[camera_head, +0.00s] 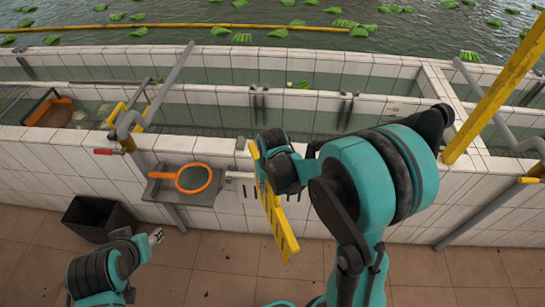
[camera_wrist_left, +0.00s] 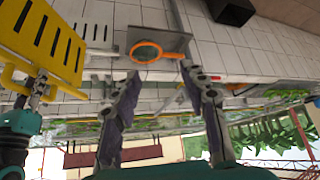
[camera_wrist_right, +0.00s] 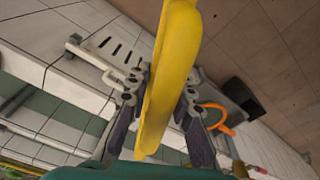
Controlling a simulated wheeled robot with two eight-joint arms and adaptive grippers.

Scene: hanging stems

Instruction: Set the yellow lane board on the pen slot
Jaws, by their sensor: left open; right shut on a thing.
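The yellow lane board (camera_head: 284,226) is a slotted panel held in my right gripper (camera_wrist_right: 167,76), in front of the white tiled wall. It hangs steeply, slightly tilted, in the head view. The left wrist view shows its slotted face (camera_wrist_left: 42,38); the right wrist view shows it nearly edge-on between the fingers (camera_wrist_right: 172,65). My left gripper (camera_head: 157,237) is open and empty, low at the left, away from the board. Dark upright guides stand in the tank at the left (camera_head: 259,106) and right (camera_head: 345,110); I cannot tell which is the pen slot.
A grey shelf (camera_head: 203,197) on the wall holds an orange-rimmed net (camera_head: 208,179). A white slotted plate (camera_wrist_right: 117,48) is on the wall beside it. A black bin (camera_head: 97,219) stands on the floor. A yellow post (camera_head: 492,100) rises at the right.

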